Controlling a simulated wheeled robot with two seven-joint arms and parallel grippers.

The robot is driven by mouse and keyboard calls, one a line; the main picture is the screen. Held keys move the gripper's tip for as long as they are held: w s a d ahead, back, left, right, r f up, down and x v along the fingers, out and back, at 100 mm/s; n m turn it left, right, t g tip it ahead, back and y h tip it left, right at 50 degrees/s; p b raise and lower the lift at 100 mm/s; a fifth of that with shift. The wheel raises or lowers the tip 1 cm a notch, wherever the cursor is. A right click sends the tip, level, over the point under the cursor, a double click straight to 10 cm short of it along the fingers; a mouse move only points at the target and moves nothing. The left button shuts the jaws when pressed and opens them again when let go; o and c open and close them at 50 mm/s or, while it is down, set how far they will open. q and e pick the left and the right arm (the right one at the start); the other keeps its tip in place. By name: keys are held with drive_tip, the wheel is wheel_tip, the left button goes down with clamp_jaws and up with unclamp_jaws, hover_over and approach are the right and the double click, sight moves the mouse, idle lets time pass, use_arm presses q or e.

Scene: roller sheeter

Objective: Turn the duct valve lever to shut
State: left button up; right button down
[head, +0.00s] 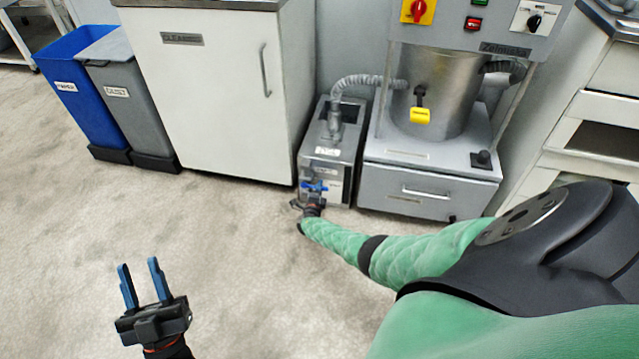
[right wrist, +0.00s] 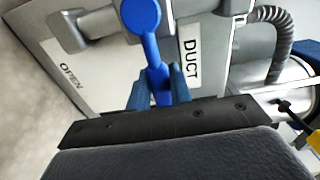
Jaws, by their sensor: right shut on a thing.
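The blue duct valve lever (right wrist: 146,45) shows in the right wrist view, with its round hub at the top and its arm running down between my right gripper's fingers. My right gripper (right wrist: 160,88) is shut on the lever. In the head view my right gripper (head: 311,199) is at the front of the grey duct box (head: 323,157), and the lever (head: 314,187) is small there. An "OPEN" label (right wrist: 69,76) and a "DUCT" label (right wrist: 189,50) are on the panel around the lever. My left gripper (head: 138,286) is open and empty above the floor at lower left.
A white cabinet (head: 212,90) stands left of the duct box, and a grey machine base (head: 428,182) with a drawer stands close on its right. A hose (head: 358,81) joins box and machine. Blue (head: 75,85) and grey (head: 130,105) bins stand left. The floor in front is clear.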

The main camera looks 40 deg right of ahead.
drive_tip(key=c, duration=1.3)
unclamp_jaws()
drive_tip(key=shift+o, duration=0.2)
drive_tip(key=shift+s+a, duration=0.1)
drive_tip(key=shift+a, duration=0.05)
use_arm(q)
wheel_tip(320, 180, down, 30)
drive_tip(key=d+g+y+p, duration=0.2)
drive_tip(key=g, duration=0.8)
drive_tip(key=shift+w+r+g+p, duration=0.15)
drive_tip(key=shift+w+g+p, duration=0.2)
drive_tip(key=shift+g+p, duration=0.05)
use_arm(e)
drive_tip(key=v, duration=0.7)
drive_tip(key=shift+a, duration=0.15)
drive_tip(key=shift+s, duration=0.15)
